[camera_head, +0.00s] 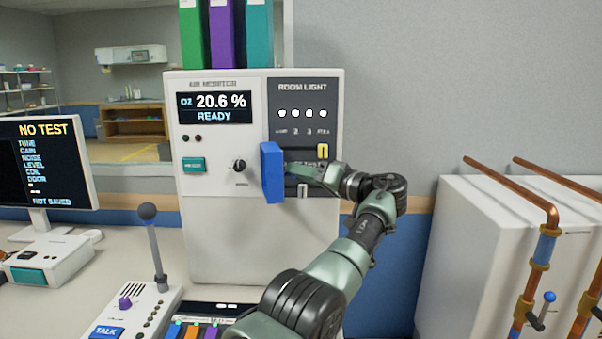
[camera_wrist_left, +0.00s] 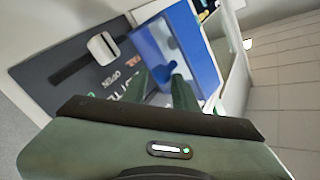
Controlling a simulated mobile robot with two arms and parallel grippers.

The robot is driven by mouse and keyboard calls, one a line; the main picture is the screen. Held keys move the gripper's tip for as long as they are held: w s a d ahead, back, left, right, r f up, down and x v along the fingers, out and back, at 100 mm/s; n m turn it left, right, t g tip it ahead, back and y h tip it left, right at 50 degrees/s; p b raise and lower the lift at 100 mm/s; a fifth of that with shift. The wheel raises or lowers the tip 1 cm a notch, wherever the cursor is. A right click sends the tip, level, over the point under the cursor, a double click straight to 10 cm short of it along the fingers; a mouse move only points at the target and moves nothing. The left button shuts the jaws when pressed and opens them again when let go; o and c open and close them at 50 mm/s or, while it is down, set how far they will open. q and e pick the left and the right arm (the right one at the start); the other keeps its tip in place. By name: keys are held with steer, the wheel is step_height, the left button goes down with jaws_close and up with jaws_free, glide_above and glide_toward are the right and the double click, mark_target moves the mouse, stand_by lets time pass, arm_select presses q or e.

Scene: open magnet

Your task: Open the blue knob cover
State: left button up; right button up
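The blue cover (camera_head: 271,172) stands out from the dark room light panel (camera_head: 303,96) on the front of the white monitor cabinet; in the head view I see it nearly edge-on. In the left wrist view the cover (camera_wrist_left: 198,48) shows a blue frame around a paler face, with a small blue knob (camera_wrist_left: 174,69) in it. My left gripper (camera_head: 296,170) is just right of the cover. In the wrist view its two green fingers (camera_wrist_left: 162,84) are apart, with the knob close to their tips; I cannot tell if they touch it. My right gripper is not in view.
A black dial (camera_head: 239,165) and a green button (camera_head: 194,164) are left of the cover. A desk microphone (camera_head: 152,240) stands at lower left, near a monitor (camera_head: 45,165). White boxes with copper pipes (camera_head: 515,190) stand at the right.

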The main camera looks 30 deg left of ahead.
arm_select(q)
steer(key=shift+o, duration=1.3)
steer(key=shift+w+a+f, duration=0.1)
steer(key=shift+a+f, duration=0.1)
steer(key=shift+f, duration=0.15)
steer(key=shift+w+a, duration=0.1)
steer(key=shift+a, duration=0.05)
steer(key=s+d, duration=0.1)
steer(key=d, duration=0.6)
steer(key=shift+d, duration=0.4)
